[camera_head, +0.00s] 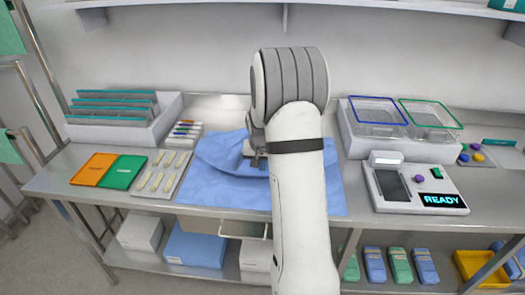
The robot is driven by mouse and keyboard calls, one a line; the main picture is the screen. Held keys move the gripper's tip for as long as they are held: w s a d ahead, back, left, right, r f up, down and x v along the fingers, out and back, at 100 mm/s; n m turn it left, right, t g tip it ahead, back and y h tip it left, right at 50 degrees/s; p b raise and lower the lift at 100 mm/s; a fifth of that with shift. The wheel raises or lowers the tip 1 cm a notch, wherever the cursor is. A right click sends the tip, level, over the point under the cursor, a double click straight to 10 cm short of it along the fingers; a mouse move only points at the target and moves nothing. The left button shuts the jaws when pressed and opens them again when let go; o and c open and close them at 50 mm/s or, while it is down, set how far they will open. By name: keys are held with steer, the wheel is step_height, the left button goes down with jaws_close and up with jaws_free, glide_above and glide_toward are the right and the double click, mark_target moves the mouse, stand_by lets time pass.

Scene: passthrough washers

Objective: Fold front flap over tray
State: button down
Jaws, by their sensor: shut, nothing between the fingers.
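A blue cloth wrap (230,185) lies spread on the metal table in the middle of the view. Its front part lies flat toward the table's front edge, and its back part looks raised or creased. A piece of the grey tray (248,148) shows near my gripper, with most of it hidden behind my arm and the cloth. My gripper (257,163) is shut and empty, pointing down over the middle of the cloth. Whether it touches the cloth cannot be told. My white arm covers the right part of the wrap.
Left of the cloth lie a holder of pale pieces (163,175), a green card (122,171) and an orange card (93,169). A rack (120,110) stands behind them. At right are a device reading READY (415,188) and two clear bins (378,112).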

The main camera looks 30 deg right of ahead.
steer(key=p+v, duration=0.2)
steer(key=v, duration=0.4)
steer(key=shift+s+a, duration=0.2)
steer(key=shift+s, duration=0.05)
steer(key=shift+r, duration=0.1)
stand_by(1.0)
steer(key=s+a+r+n, duration=0.3)
steer(key=s+a+r, duration=0.8)
steer(key=s+a, duration=0.1)
steer(key=s+a+n+t+y, duration=0.1)
steer(key=s+a+n, duration=0.2)
steer(key=s+a, duration=0.4)
steer(key=s+r, duration=0.1)
steer(key=s, duration=0.7)
steer(key=shift+a+n+y+b, duration=0.2)
steer(key=shift+n+y+b, duration=0.1)
steer(key=shift+n, duration=0.1)
steer(key=shift+s+f, duration=0.1)
steer(key=shift+s, duration=0.1)
